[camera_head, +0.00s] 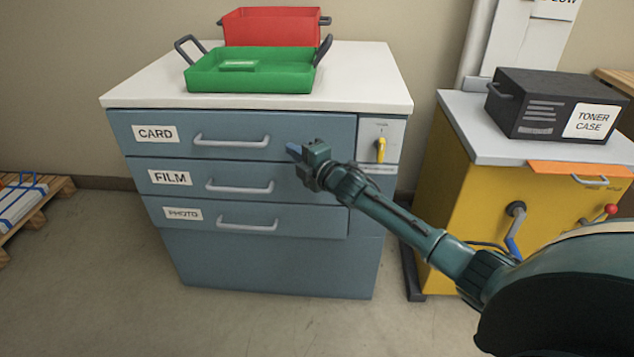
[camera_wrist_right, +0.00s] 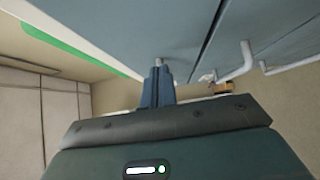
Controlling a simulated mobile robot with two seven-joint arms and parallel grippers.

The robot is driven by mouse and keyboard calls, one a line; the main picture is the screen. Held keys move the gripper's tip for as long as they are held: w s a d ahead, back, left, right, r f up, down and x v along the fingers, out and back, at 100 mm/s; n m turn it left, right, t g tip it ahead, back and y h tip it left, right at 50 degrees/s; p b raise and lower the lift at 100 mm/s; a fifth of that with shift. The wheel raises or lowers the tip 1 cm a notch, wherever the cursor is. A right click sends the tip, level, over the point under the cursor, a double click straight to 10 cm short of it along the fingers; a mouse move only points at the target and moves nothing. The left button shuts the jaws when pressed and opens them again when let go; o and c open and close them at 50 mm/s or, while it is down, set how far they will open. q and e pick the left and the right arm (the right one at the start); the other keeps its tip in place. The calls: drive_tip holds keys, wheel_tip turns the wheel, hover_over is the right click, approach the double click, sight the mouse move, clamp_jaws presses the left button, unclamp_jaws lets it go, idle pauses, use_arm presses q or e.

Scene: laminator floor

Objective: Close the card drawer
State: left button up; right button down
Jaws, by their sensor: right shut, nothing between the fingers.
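The card drawer (camera_head: 300,125) is the top drawer of the blue-grey cabinet, with a CARD label (camera_head: 155,134) and a grey bar handle (camera_head: 231,141). Its front looks about flush with the cabinet; a small gap is hard to tell. My right gripper (camera_head: 292,149) is in front of this drawer's lower right part, right of the handle. Its blue fingers are shut and empty. In the right wrist view the fingers (camera_wrist_right: 157,86) point at the drawer front (camera_wrist_right: 130,25), close to it; I cannot tell whether they touch. My left gripper is not in view.
The film drawer (camera_head: 300,178) and photo drawer (camera_head: 310,222) lie below. A yellow key switch (camera_head: 380,149) is at right. A green tray (camera_head: 250,79) and red bin (camera_head: 271,28) stand on the white top (camera_head: 375,75). A yellow cabinet (camera_head: 450,190) carries a toner case (camera_head: 520,95).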

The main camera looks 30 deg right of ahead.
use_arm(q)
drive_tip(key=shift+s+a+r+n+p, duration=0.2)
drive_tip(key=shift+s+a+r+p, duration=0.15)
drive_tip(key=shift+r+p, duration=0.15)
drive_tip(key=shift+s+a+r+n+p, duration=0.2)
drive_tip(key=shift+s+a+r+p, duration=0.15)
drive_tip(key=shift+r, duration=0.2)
use_arm(e)
drive_tip(key=s+d, duration=0.1)
drive_tip(key=s, duration=0.9)
drive_tip(key=shift+s+d, duration=0.2)
drive_tip(key=shift+s, duration=0.05)
